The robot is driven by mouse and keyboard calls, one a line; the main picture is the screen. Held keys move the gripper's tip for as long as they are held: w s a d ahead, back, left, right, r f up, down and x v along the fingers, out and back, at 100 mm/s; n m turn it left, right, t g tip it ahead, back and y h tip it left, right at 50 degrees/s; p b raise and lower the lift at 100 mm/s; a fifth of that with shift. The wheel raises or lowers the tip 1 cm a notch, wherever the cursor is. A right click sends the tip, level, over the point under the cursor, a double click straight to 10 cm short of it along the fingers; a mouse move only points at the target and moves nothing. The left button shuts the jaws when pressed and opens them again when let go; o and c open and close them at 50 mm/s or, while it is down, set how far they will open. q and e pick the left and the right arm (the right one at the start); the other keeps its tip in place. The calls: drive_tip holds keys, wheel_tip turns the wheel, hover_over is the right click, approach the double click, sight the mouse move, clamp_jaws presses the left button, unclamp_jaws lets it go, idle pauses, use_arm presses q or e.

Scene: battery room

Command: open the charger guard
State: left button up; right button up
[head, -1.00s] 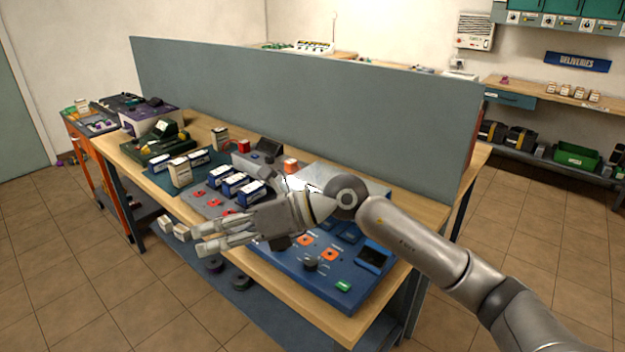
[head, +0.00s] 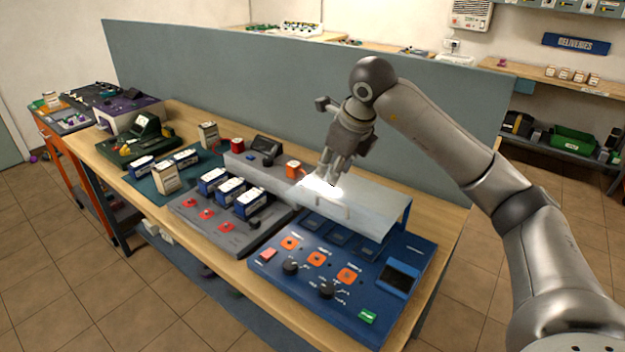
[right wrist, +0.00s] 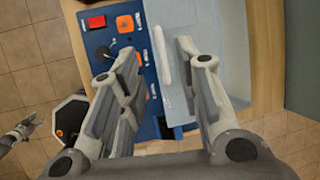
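The charger guard (head: 376,217) is a pale, see-through cover over the rear part of the blue charger (head: 335,262). It has a slim pale handle bar along its front. My right gripper (head: 331,181) points down just above the guard's front left part, partly hiding it. In the right wrist view my right gripper (right wrist: 155,50) is open, and the handle bar (right wrist: 162,60) shows between its fingertips; I cannot tell if they touch it. A small grey gripper, seemingly my left (right wrist: 22,130), shows at the left edge there; its opening is unclear.
A grey charger (head: 222,222) with blue-and-white batteries stands left of the blue one. A tall grey-blue partition (head: 260,90) runs behind the bench. The charger's front panel is clear.

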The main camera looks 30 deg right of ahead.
drive_tip(key=p, duration=0.2)
approach(326, 198)
drive_tip(key=w+x, duration=0.1)
drive_tip(key=x, duration=0.5)
drive_tip(key=shift+r, duration=0.1)
drive_tip(key=shift+p+x, duration=0.35)
drive_tip(key=shift+x, duration=0.6)
drive_tip(key=shift+c, duration=1)
clamp_jaws()
use_arm(q)
drive_tip(key=s+r, duration=0.2)
drive_tip(key=s, duration=0.1)
drive_tip(key=shift+r, duration=0.3)
drive_tip(key=shift+w, duration=0.1)
